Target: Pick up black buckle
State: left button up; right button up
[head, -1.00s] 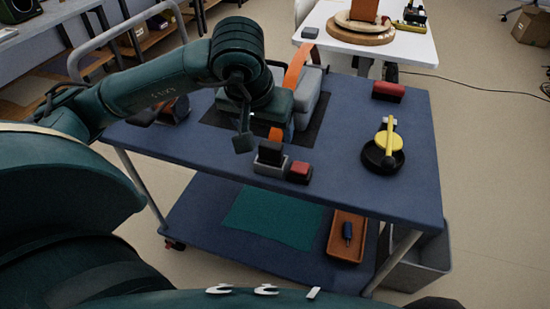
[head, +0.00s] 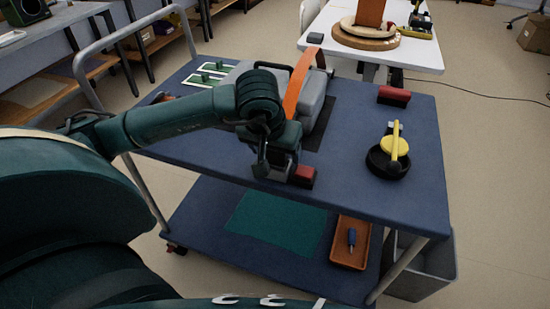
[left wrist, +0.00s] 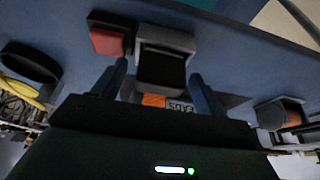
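The black buckle (left wrist: 163,69) shows in the left wrist view as a dark block at a grey holder (left wrist: 166,37) on the blue cart top. My left gripper (left wrist: 160,88) is open, with one finger on each side of the buckle in that picture. I cannot tell whether the fingers touch it. In the head view my left gripper (head: 274,168) is low over the cart's near edge and hides most of the buckle and holder. My right gripper is not in view.
A red block (head: 304,175) sits close beside the gripper. Behind stands a grey case (head: 314,100) with an orange strap (head: 297,82). A black dish (head: 378,162) with a yellow part (head: 392,147) and a red-and-black block (head: 394,96) are to the right. The cart top (head: 345,150) between is clear.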

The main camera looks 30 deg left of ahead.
pick_arm(q)
jog(key=c, duration=1)
